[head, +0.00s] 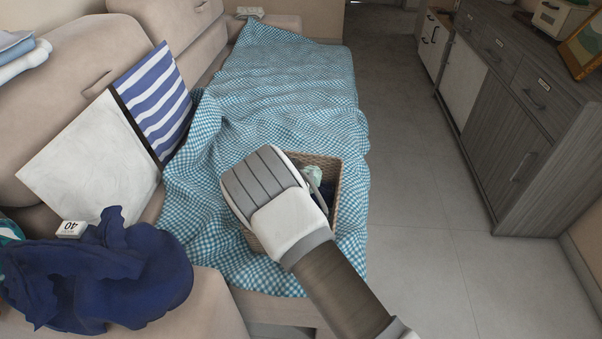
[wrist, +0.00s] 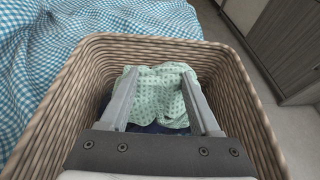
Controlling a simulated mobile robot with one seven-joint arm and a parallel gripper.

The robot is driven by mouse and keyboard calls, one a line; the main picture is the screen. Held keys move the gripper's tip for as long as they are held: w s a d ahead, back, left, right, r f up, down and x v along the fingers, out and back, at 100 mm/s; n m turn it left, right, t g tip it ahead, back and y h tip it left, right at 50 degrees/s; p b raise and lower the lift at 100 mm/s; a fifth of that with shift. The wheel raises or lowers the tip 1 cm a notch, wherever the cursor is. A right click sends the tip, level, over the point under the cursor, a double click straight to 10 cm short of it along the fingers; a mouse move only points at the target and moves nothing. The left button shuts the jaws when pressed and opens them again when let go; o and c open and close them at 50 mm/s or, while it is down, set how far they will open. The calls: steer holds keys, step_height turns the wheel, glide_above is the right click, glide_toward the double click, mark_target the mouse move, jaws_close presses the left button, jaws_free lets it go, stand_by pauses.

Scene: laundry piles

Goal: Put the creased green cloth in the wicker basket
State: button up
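The wicker basket (head: 333,162) stands on the blue checked blanket of the sofa, and its woven rim (wrist: 70,85) fills much of the wrist view. The pale green patterned, creased cloth (wrist: 158,82) lies inside the basket on top of dark blue fabric (wrist: 152,128). A bit of the green cloth (head: 315,172) also shows in the head view, beside my arm. My gripper (wrist: 160,74) reaches into the basket with its two fingers spread apart over the green cloth. Whether the fingertips touch the cloth is unclear. My forearm hides part of the basket in the head view.
A navy garment pile (head: 110,275) lies at the lower left by a small white card marked 40 (head: 72,229). White and striped cushions (head: 158,102) lean on the sofa back. A grey cabinet (head: 515,115) stands right, with clear floor (head: 430,215) between.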

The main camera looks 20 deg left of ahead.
steer(key=o, duration=0.4)
steer(key=shift+o, duration=0.2)
steer(key=shift+r+p, duration=0.4)
steer(key=shift+r, duration=0.1)
steer(key=p+v, duration=0.3)
steer(key=v, duration=0.9)
steer(key=shift+r, duration=0.15)
